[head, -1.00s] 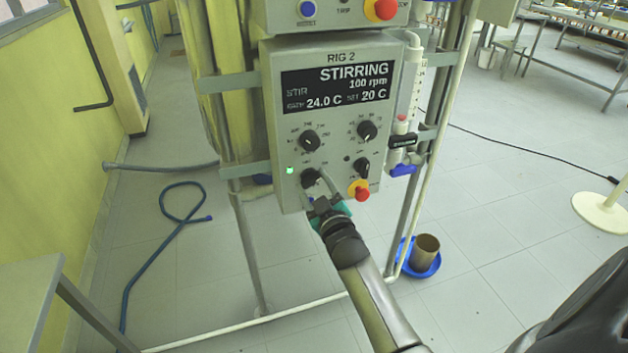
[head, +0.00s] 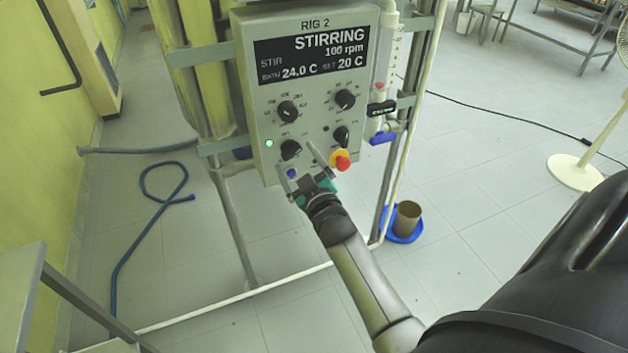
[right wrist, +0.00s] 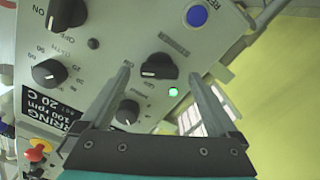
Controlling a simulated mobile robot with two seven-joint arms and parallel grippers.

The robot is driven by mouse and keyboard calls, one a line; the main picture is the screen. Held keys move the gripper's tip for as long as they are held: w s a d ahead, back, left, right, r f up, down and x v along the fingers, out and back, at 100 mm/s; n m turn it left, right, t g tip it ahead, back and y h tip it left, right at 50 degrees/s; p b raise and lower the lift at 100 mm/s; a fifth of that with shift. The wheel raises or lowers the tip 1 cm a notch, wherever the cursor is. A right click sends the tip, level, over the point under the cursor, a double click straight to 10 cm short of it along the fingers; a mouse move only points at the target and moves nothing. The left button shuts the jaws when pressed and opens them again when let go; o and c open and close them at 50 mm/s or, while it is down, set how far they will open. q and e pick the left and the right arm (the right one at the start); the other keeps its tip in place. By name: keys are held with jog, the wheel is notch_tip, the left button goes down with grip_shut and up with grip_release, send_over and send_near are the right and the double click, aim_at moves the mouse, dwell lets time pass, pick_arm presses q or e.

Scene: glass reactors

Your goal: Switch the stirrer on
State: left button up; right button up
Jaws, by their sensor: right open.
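The rig 2 control box (head: 262,90) has a display (head: 311,54) reading "STIRRING", 100 rpm, bath 24.0 C, set 20 C. Its lower-left black knob (head: 290,150) sits beside a lit green lamp (head: 269,143). The small labels around this knob are hard to read. My right gripper (head: 298,162) is open and empty in front of the box's lower edge. In the right wrist view, the same knob (right wrist: 160,66) shows between the spread fingertips of my right gripper (right wrist: 159,74), apparently not touched. My left gripper is out of view.
A red emergency button on a yellow collar (head: 342,161) sits right of the gripper. A blue button (head: 292,173) is below the knob. Other knobs are above and right. Pipes and a blue-handled valve (head: 382,138) flank the box. The floor in front is open.

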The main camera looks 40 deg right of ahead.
jog(key=p+v, duration=0.2)
jog(key=v, duration=1.1)
